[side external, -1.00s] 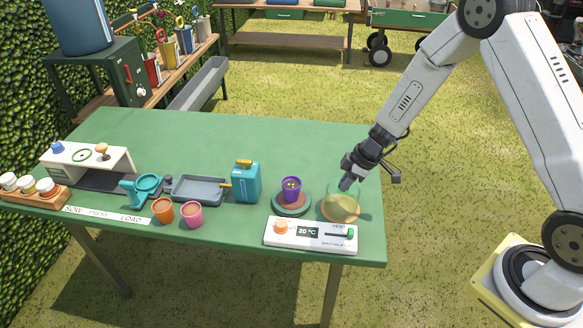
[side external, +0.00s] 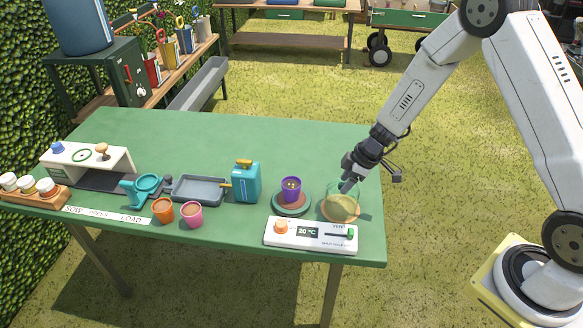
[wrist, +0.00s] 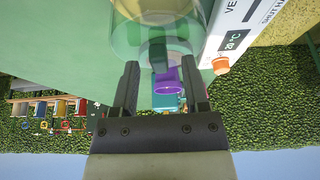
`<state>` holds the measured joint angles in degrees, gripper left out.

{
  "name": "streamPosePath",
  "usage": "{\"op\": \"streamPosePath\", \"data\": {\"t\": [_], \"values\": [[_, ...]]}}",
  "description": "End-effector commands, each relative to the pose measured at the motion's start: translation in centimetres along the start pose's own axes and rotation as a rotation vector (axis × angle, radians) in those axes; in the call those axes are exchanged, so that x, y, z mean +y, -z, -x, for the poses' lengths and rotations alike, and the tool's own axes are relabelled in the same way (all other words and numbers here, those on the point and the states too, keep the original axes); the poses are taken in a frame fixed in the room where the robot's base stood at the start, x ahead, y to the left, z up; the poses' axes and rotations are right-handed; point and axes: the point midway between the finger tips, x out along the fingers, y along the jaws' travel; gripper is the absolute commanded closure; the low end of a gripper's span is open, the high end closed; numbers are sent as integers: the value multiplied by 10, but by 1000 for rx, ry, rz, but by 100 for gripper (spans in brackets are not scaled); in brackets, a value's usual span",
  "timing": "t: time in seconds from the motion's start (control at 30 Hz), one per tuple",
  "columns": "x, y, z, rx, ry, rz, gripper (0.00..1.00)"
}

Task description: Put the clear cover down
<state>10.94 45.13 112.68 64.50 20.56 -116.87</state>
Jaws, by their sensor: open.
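The clear cover (side external: 342,203) is a see-through dome standing on an orange-brown round base at the right end of the green table. In the wrist view the clear cover (wrist: 160,30) fills the top middle, just past my fingertips. My gripper (side external: 347,186) is at the cover's top. In the wrist view my gripper (wrist: 163,75) has its two dark fingers spread apart, with a dark knob-like piece between them. The tips are close to the cover; whether they touch it I cannot tell.
A purple pot (side external: 291,188) stands on a round plate left of the cover. A white control panel (side external: 311,235) reading 20 °C lies in front. The table's back half is clear.

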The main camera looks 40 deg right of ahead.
Motion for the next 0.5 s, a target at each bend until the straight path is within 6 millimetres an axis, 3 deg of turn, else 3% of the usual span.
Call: {"op": "streamPosePath", "data": {"t": [0.5], "values": [[1, 1, 54, 3, -3, 0, 42]]}}
